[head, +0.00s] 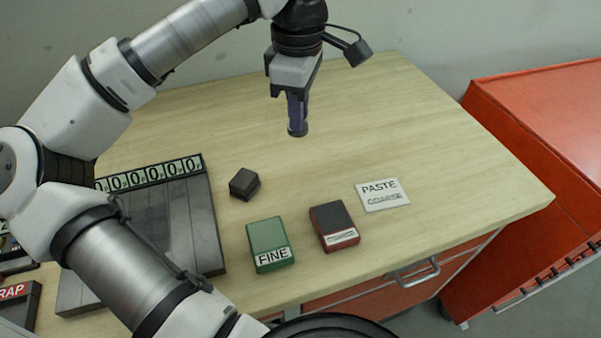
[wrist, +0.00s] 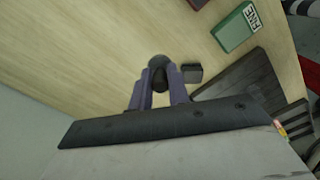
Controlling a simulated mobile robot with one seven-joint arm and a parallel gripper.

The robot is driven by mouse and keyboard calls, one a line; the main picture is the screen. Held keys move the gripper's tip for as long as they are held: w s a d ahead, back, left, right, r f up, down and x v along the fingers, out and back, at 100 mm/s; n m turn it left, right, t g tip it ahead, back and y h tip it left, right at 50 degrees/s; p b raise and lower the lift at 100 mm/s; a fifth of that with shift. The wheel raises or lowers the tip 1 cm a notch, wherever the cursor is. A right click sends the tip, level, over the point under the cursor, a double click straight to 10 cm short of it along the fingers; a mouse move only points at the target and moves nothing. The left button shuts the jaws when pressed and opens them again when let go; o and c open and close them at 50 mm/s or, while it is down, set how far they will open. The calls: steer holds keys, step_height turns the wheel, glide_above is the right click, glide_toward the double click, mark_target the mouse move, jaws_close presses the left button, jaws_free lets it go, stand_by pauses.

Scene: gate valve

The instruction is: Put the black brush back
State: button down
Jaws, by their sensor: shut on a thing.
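My gripper (head: 297,120) hangs over the back middle of the table, pointing down. It is shut on a dark, rounded thing, which I take to be the black brush (head: 297,131). In the wrist view the brush (wrist: 158,72) shows as a dark round end between the two purple-grey fingers (wrist: 160,92); the rest of it is hidden by the fingers. The brush appears to be above the tabletop; I cannot tell how high. A small black block (head: 244,184) sits on the table, in front and to the left of my gripper; it also shows in the wrist view (wrist: 192,73).
A green FINE box (head: 268,243), a dark red-edged box (head: 333,226) and a PASTE COARSE card (head: 383,194) lie near the front. A dark slatted tray with a row of zeros (head: 180,225) is at left, partly behind my arm. A red cabinet (head: 545,130) stands right. The table's back right is clear.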

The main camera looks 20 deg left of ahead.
step_height(320, 180, down, 12)
steer(key=b, duration=0.6)
steer(key=shift+r, duration=0.2)
steer(key=shift+f, duration=0.1)
steer(key=shift+f, duration=0.15)
steer(key=c, duration=1.3)
jaws_free()
steer(key=shift+c, duration=0.2)
steer(key=shift+r, duration=0.25)
step_height(320, 180, up, 12)
steer(key=shift+r, duration=0.1)
